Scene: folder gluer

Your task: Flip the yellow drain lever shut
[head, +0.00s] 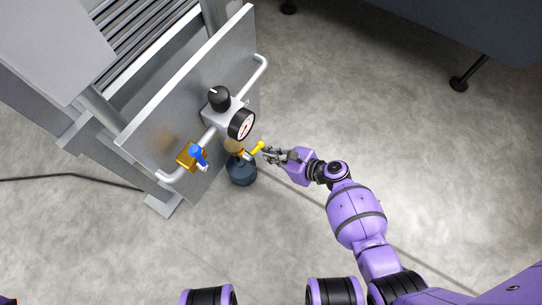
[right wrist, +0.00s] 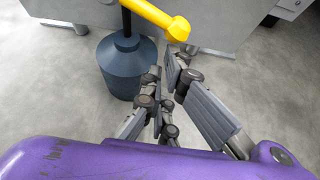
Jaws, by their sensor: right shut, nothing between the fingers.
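The yellow drain lever (head: 257,148) sticks out to the right from below the regulator and gauge on the grey panel. In the right wrist view the lever (right wrist: 155,14) crosses the top, its round knob end just beyond my fingertips. My right gripper (head: 267,155) is shut and empty, right beside the lever's outer end; I cannot tell whether it touches. Its fingers also show in the right wrist view (right wrist: 172,75). My left gripper is not in view.
A dark blue bottle-like container (head: 241,172) stands below the lever. A blue-handled valve (head: 197,155), a black knob (head: 219,97) and a round gauge (head: 242,124) sit on the pipe in front of the panel (head: 165,115).

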